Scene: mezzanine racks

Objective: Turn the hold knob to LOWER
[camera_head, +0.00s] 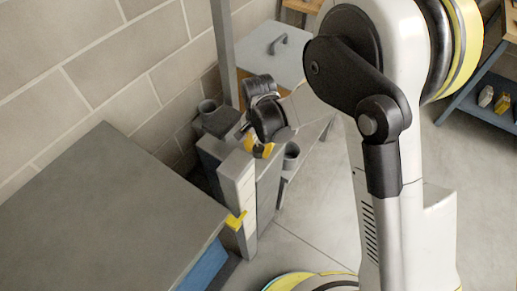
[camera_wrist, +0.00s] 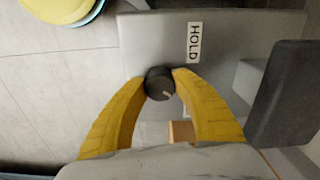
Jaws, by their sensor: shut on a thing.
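The hold knob (camera_wrist: 159,84) is a small dark round knob with a light pointer line, in the wrist view. It sits on a grey panel (camera_wrist: 225,28) beside a white label reading HOLD (camera_wrist: 194,43). The pointer line slants toward the lower right of the picture. My gripper (camera_wrist: 160,80) has its two yellow fingers on either side of the knob, shut on it. In the head view my gripper (camera_head: 262,150) is at the top of a narrow grey post unit (camera_head: 237,178), and the knob is hidden there. No LOWER marking is legible in either view.
A large grey-topped cabinet (camera_head: 110,210) stands at the left by the block wall (camera_head: 85,70). Grey cups (camera_head: 291,155) are near the post unit. A dark block (camera_wrist: 285,95) is right of the panel. Open floor (camera_head: 300,215) lies in front.

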